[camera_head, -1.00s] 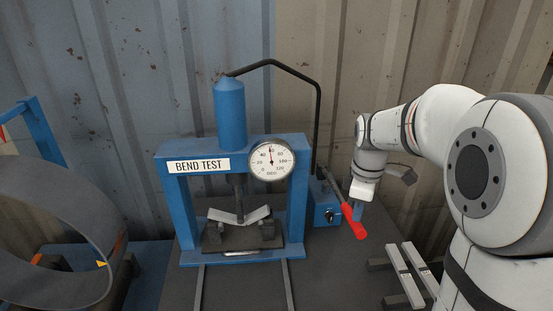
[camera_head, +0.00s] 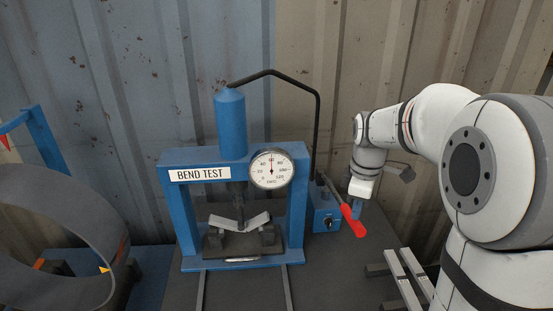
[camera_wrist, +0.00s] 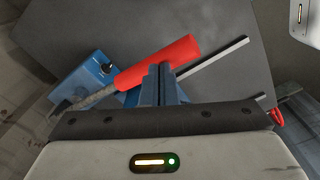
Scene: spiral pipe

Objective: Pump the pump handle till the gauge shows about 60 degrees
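The blue bend-test press (camera_head: 178,215) stands left of my arm. Its round white gauge (camera_head: 271,169) has the needle pointing about straight up, near the 60 mark; the small figures are hard to read. A grey metal strip (camera_head: 224,222), bent into a shallow V, lies under the ram. The blue pump box (camera_head: 326,220) carries a lever with a red pump handle (camera_head: 353,222), tilted down to the right; the handle also crosses the wrist view (camera_wrist: 160,62). My gripper (camera_head: 357,208) is at the handle, its blue fingers (camera_wrist: 158,85) close together and overlapping its edge, apparently touching it.
A black hose (camera_head: 317,120) runs from the press top to the pump. Loose metal strips (camera_head: 405,275) lie on the dark table at the right. A large grey pipe ring (camera_head: 75,215) stands at the left. A corrugated wall is behind.

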